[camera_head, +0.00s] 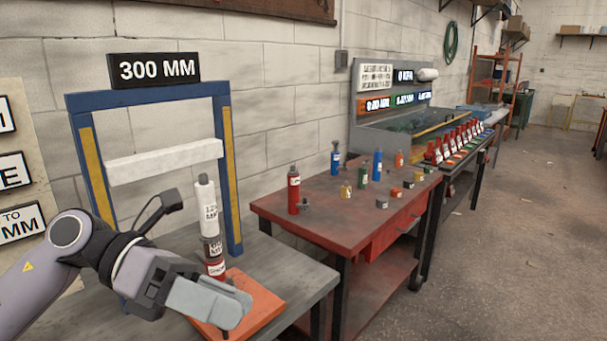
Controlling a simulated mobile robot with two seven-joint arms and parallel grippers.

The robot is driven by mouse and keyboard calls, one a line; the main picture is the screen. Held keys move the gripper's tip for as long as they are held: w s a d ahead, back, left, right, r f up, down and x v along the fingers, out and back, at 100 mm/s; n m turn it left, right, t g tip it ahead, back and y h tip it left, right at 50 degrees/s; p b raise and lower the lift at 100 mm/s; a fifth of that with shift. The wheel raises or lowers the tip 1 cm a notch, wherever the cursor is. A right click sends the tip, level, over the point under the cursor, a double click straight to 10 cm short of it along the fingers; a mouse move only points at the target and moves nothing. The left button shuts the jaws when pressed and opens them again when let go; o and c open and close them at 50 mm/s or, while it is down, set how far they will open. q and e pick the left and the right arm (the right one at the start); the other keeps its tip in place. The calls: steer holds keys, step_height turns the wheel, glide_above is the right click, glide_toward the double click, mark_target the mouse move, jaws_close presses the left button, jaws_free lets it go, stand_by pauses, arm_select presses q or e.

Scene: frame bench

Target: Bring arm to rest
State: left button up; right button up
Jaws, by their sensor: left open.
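My left arm (85,250) comes in from the lower left. Its gripper (240,308) is in front of the frame bench, over the orange-red plate (262,305). The gripper is open, with nothing seen between its fingers, though its far side is partly hidden. Just behind it a stack stands upright on the plate: a red piece (216,268), a dark labelled piece (212,248) and a white labelled cylinder (207,210). The gripper appears apart from the stack. My right gripper is not in view.
A blue frame (233,180) with a white crossbar (165,160) and a "300 MM" sign (154,69) stands around the stack. To the right, a red table (325,218) bears a red cylinder (294,190) and several small coloured pieces. Open floor (500,270) lies at the right.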

arm_select(q)
steer(key=w+a+f+m+t+y+p, duration=0.15)
steer(key=f+m+t, duration=0.45)
steer(key=m, duration=0.6)
steer(key=w+a+f+m+t+y, duration=0.25)
steer(key=f+m+t, duration=0.25)
steer(key=m+t, duration=0.5)
steer(key=w+a+f+m+t+y+p, duration=0.15)
steer(key=f+m+t, duration=0.35)
steer(key=m, duration=0.9)
steer(key=s+a+f+n+g+y, duration=0.2)
steer(key=s+f+n+g+y, duration=0.1)
steer(key=s+f, duration=0.5)
steer(key=s+a+f+n+g+y, duration=0.3)
steer(key=s+f+n, duration=0.3)
steer(key=f, duration=0.6)
steer(key=shift+s+a+f+n+g, duration=0.2)
steer(key=shift+s+a+n+g, duration=0.2)
steer(key=shift+s+g, duration=0.5)
